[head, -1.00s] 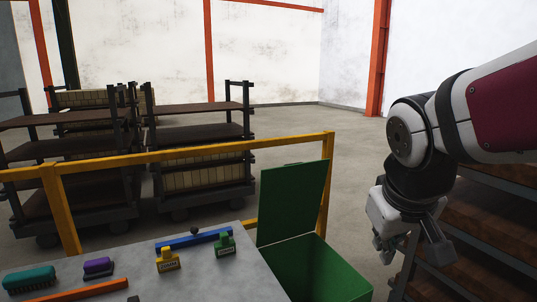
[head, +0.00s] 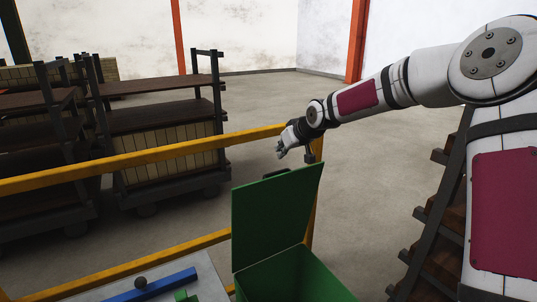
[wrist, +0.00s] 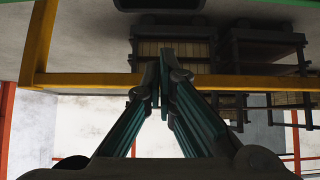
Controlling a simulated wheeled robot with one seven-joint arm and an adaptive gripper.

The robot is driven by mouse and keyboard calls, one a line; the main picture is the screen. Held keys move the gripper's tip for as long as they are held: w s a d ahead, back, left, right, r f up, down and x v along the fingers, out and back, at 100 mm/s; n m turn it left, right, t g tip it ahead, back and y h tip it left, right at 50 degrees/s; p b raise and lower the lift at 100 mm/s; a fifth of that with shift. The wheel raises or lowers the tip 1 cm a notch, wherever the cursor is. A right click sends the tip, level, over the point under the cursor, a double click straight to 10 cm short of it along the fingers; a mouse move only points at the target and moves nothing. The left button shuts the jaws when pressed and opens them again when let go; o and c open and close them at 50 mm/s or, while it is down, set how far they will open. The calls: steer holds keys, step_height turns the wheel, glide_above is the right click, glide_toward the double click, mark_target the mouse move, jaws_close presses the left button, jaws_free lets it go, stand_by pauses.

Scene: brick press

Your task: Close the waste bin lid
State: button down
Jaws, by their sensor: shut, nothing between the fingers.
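The green waste bin (head: 297,278) stands at the bottom middle of the head view, its top open. Its green lid (head: 275,218) stands up almost vertical from the bin's left rear edge. A small dark piece, perhaps a handle, shows at the lid's top edge (head: 278,172). My gripper (head: 281,152) appears just above the lid's top edge in the picture, seemingly at or beyond the lid; I see no contact. In the wrist view my gripper's fingers (wrist: 165,82) meet at the tips with nothing between them. The lid is not clearly identifiable there.
A yellow railing (head: 150,158) runs behind the bin, close to my gripper. Racks with bricks (head: 170,165) stand beyond it. A grey table with a blue tool (head: 150,286) is at lower left. A dark rack (head: 440,215) stands at right. Open floor (head: 370,165) lies behind the bin.

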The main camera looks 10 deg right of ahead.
steer(key=w+r+x, duration=0.1)
steer(key=x, duration=1)
steer(key=shift+s+d+f+p, duration=0.2)
steer(key=shift+s+d, duration=0.1)
steer(key=shift+s, duration=0.4)
steer(key=shift+s+d+f+p, duration=0.1)
steer(key=shift+s+d+p, duration=0.2)
steer(key=shift+s, duration=0.35)
steer(key=shift+s+d+f+p, duration=0.15)
steer(key=shift+s+d, duration=0.1)
steer(key=shift+s, duration=0.45)
